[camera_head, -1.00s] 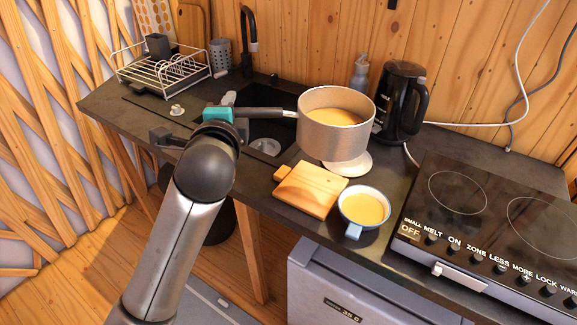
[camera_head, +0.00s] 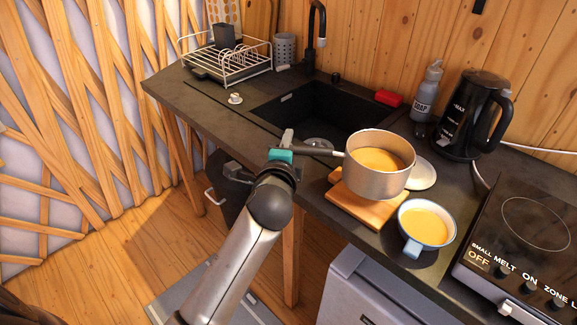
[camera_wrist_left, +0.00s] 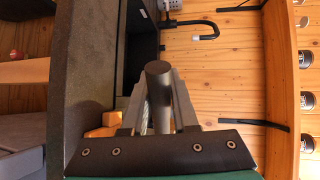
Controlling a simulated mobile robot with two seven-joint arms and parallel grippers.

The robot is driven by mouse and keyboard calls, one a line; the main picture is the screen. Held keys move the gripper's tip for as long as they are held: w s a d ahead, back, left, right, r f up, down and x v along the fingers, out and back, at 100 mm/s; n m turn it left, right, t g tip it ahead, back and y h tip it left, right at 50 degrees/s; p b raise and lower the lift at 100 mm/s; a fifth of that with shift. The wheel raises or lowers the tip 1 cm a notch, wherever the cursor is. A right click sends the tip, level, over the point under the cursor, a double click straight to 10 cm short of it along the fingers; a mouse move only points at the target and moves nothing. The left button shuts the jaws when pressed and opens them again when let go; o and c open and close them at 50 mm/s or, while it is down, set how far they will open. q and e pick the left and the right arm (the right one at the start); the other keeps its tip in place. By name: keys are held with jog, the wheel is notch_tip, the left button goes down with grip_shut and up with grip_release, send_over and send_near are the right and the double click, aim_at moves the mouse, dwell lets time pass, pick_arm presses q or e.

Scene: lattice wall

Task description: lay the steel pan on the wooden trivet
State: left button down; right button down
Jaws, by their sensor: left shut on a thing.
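The steel pan (camera_head: 378,182), full of yellow-orange soup, is upright over the wooden trivet (camera_head: 380,217) in the head view. The pan hides the middle of the trivet; whether its base touches the wood I cannot tell. My left gripper (camera_head: 290,143) is shut on the pan's dark handle (camera_head: 325,151), left of the pan. In the left wrist view the handle's round end (camera_wrist_left: 158,68) shows between the fingers (camera_wrist_left: 157,105). My right gripper is not in view.
A mug of soup (camera_head: 428,225) stands close to the right of the trivet, near the counter's front edge. The kettle (camera_head: 475,115), soap bottle (camera_head: 427,92), sink (camera_head: 315,113) and hob (camera_head: 530,225) surround the spot.

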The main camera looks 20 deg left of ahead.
pick_arm(q)
jog(key=shift+f+b, duration=0.8)
jog(key=shift+f, duration=1.45)
jog(key=c, duration=1.1)
grip_release()
jog(key=shift+f, duration=0.25)
jog(key=shift+c, duration=0.2)
jog(key=o, duration=0.5)
jog(key=shift+c, duration=0.2)
jog(key=shift+r, duration=0.1)
jog(key=p+v, duration=0.1)
jog(key=v, duration=1.1)
jog(key=shift+r, duration=0.15)
